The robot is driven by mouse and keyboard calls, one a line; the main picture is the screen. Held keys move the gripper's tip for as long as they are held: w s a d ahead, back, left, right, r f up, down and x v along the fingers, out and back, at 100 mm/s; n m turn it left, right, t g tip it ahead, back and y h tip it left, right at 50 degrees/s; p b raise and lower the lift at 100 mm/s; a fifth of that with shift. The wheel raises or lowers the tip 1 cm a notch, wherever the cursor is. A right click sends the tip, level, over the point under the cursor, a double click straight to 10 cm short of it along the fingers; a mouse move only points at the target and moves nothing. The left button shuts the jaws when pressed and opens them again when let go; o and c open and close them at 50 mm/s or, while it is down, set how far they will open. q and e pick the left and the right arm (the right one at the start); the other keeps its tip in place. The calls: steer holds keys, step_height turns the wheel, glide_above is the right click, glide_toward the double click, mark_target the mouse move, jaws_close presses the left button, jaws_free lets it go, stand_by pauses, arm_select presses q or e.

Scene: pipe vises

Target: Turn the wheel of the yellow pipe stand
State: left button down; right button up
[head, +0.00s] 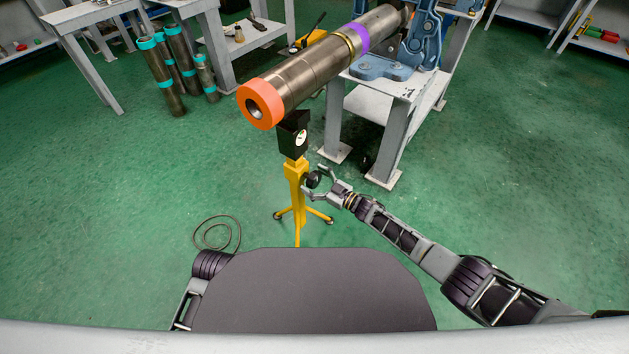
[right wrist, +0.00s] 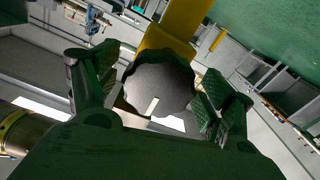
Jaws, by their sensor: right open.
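The yellow pipe stand (head: 296,190) stands on the floor ahead of me, with a black head under the orange end of a large pipe (head: 310,70). Its dark round wheel (head: 313,179) is on the right side of the post. In the right wrist view the wheel (right wrist: 160,88) has a scalloped rim and a pale mark, with the yellow post (right wrist: 165,40) behind it. My right gripper (head: 318,181) is open, its fingers on either side of the wheel; I cannot tell whether they touch it. My left gripper is not in view.
A grey workbench (head: 395,100) with a blue vise (head: 420,45) carries the pipe to the right. Several pipes with teal bands (head: 172,75) stand at the left. A thin cable loop (head: 215,235) lies on the green floor. The floor left of the stand is mostly clear.

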steer(key=v, duration=1.2)
stand_by(0.5)
steer(key=shift+f, duration=0.1)
